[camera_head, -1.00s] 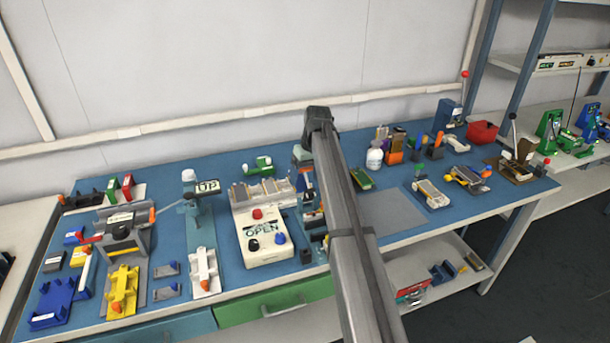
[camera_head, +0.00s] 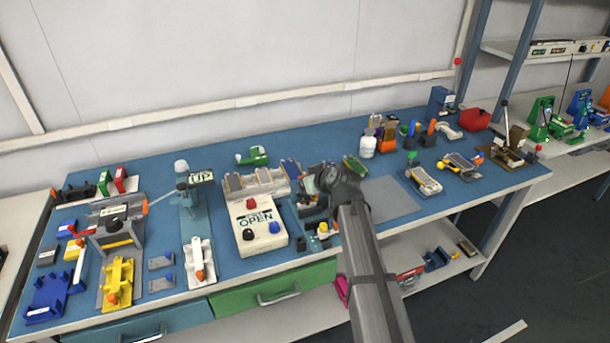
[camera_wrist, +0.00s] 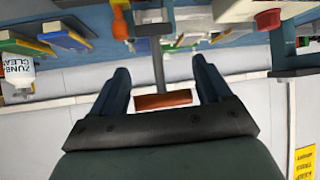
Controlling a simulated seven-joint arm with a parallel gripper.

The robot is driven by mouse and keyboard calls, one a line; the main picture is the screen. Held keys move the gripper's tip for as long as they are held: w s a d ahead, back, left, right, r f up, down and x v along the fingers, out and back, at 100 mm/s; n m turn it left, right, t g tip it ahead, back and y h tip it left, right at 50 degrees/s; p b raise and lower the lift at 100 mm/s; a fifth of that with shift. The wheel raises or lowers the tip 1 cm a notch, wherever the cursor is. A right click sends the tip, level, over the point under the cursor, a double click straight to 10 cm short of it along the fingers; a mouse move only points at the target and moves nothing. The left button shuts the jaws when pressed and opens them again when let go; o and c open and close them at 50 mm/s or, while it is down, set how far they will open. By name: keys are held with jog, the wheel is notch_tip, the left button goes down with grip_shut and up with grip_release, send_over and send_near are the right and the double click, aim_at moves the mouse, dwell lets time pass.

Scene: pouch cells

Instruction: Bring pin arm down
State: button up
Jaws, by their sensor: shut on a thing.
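In the wrist view my gripper (camera_wrist: 160,66) has its two dark fingers on either side of a red-brown handle (camera_wrist: 163,101), and it is shut on it. A thin grey rod, the pin arm (camera_wrist: 157,60), runs from this handle toward the bench fixture. In the head view my gripper (camera_head: 322,180) is over a blue fixture (camera_head: 309,212) right of the white control box. My wrist hides most of that fixture and the handle, so the arm's angle cannot be told there.
The white control box (camera_head: 257,232) with coloured knobs and an OPEN sign stands left of the fixture. A white bottle (camera_head: 368,144) is behind and right; it also shows in the wrist view (camera_wrist: 18,72). A bare grey mat (camera_head: 392,199) lies to the right.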

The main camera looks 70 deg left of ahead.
jog(key=shift+s+d+f+y, duration=0.1)
jog(key=shift+d+f+y, duration=0.6)
jog(key=shift+d+f, duration=0.1)
jog(key=shift+c, duration=0.2)
jog(key=o, duration=1.4)
jog(key=shift+o, duration=0.2)
jog(key=shift+d, duration=0.1)
jog(key=v, duration=1.3)
jog(key=shift+d, duration=0.3)
jog(key=shift+r, duration=0.15)
